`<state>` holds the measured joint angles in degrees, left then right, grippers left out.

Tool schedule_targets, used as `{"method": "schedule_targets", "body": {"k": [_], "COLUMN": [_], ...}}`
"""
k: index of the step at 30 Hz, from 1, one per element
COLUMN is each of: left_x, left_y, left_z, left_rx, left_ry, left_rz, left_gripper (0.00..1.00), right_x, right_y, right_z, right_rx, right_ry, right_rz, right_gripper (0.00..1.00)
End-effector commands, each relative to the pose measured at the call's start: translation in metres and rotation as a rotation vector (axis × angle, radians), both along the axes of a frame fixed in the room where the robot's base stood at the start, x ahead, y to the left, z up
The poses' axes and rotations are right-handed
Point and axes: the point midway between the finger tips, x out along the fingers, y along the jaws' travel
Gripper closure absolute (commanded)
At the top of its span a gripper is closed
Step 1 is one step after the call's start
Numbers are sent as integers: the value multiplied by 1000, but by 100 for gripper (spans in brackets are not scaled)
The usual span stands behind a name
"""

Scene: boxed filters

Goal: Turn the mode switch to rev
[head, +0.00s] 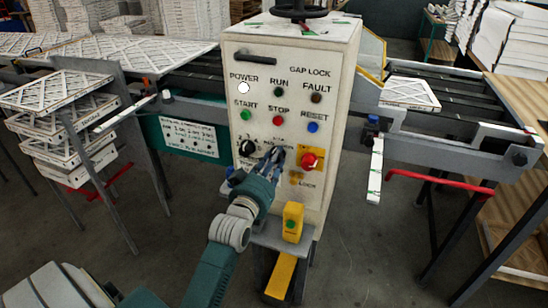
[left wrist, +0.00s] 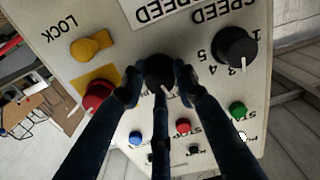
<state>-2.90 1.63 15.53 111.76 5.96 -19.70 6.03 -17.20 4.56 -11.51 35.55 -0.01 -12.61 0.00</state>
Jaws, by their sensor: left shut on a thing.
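The mode switch (left wrist: 159,70) is a black round knob on the white control panel (head: 262,70). In the left wrist view, which shows the panel upside down, it sits between the fingertips of my left gripper (left wrist: 158,80). The dark fingers are closed around the knob from its sides. In the head view my left gripper (head: 273,160) reaches the lower middle of the panel and hides the switch. Its pointer setting and position labels, including rev, cannot be read. My right gripper is out of view.
A black speed knob (head: 246,147) sits left of the gripper and a red knob on a yellow plate (head: 309,160) close to its right. A yellow lock knob (left wrist: 90,46) is nearby. Coloured buttons lie above. A yellow box with a green button (head: 292,222) stands below.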

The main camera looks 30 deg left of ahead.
Motion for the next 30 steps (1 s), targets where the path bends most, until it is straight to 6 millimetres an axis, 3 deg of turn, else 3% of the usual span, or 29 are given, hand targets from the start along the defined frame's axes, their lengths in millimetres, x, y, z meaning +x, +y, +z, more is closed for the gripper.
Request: {"method": "schedule_targets", "body": {"k": [1, 18, 30], "left_x": [0, 0, 0], "left_y": [2, 5, 6], "left_z": [10, 10, 9], "left_rx": [-34, -471, -605], "left_ry": [-22, -132, -166], "left_rz": [3, 5, 4], "left_gripper": [97, 97, 97], "right_x": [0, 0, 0], "right_y": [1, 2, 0], "right_z": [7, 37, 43], "right_rx": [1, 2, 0], "right_ry": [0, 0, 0], "right_rz": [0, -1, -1], "right_gripper": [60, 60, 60]}}
